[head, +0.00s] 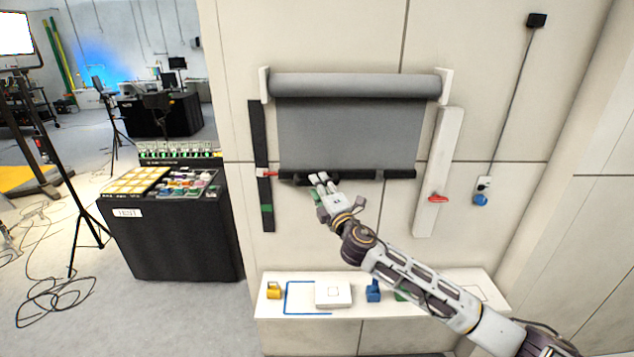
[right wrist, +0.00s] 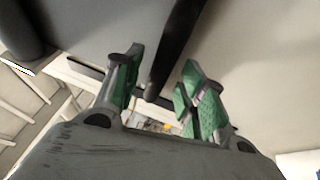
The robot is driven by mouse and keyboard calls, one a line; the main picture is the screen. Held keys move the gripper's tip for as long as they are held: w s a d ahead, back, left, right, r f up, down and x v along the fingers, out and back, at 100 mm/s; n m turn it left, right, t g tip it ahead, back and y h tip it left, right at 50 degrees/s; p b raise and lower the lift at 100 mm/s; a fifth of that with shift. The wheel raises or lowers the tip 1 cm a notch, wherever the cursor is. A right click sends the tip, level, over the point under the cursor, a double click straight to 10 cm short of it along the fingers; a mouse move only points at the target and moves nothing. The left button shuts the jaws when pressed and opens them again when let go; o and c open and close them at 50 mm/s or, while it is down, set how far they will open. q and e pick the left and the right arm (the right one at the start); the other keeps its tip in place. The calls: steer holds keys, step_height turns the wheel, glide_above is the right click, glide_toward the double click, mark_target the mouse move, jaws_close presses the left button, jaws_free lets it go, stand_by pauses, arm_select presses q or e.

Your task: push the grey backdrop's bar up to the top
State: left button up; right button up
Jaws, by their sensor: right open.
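The grey backdrop (head: 350,130) hangs from a thick grey roll (head: 350,86) on the wall, partly unrolled. Its black bar (head: 390,174) lies level along the lower edge. My right gripper (head: 318,183) is at the bar, left of its middle, and covers part of it. In the right wrist view its green-padded fingers (right wrist: 162,64) are apart, and the dark bar (right wrist: 178,42) runs in between or just past their tips; I cannot tell whether they touch it. The backdrop's grey cloth (right wrist: 110,25) fills the upper left there. My left gripper is not in view.
A black rail (head: 259,140) with a red marker and green mark stands left of the backdrop, a white rail (head: 443,140) with a red handle (head: 438,198) right. Below is a white shelf (head: 375,309) with a yellow item (head: 274,291), a white box (head: 333,294) and a blue item (head: 373,291).

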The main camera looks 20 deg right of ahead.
steer(key=shift+x, duration=1.25)
steer(key=shift+c, duration=0.3)
jaws_close()
